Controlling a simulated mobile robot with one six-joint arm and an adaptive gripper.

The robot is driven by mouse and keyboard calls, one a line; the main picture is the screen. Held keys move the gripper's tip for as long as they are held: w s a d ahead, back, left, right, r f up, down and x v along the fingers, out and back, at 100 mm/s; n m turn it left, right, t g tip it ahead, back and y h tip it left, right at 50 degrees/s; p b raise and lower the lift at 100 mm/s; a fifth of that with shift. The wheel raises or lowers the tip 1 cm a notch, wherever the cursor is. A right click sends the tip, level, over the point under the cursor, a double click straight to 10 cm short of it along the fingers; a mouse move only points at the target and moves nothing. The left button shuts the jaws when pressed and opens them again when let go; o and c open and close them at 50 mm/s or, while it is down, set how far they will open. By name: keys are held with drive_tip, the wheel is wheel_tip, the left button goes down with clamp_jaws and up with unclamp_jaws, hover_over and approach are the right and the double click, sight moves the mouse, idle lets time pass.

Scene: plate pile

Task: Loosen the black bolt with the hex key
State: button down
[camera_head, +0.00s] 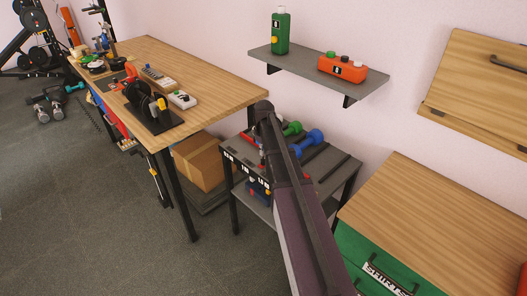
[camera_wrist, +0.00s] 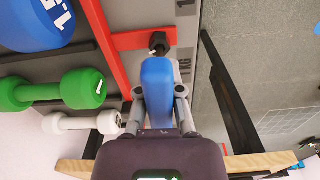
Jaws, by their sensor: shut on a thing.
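In the wrist view my gripper (camera_wrist: 160,92) is shut on a blue elongated tool (camera_wrist: 158,72), seemingly the hex key's handle. Its far end meets a dark, bolt-like piece (camera_wrist: 158,42). I cannot tell whether this is the black bolt itself or part of the tool, nor whether a key tip sits in a socket. The dark piece lies over a red bar (camera_wrist: 127,42) at the edge of the dumbbell rack. In the head view my own arm covers most of the gripper and the held tool.
The grey rack (camera_head: 340,160) holds a green dumbbell (camera_wrist: 60,90), a white one (camera_wrist: 85,122) and a blue one (camera_wrist: 36,22) close beside the gripper. A wooden workbench (camera_head: 215,75) with tools stands left, and a wooden-topped green cabinet (camera_head: 440,215) right. A wall shelf (camera_head: 300,66) hangs above.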

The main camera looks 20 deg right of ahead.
drive_tip(key=shift+n, duration=0.5)
drive_tip(key=c, duration=0.7)
unclamp_jaws()
drive_tip(key=shift+s, duration=0.1)
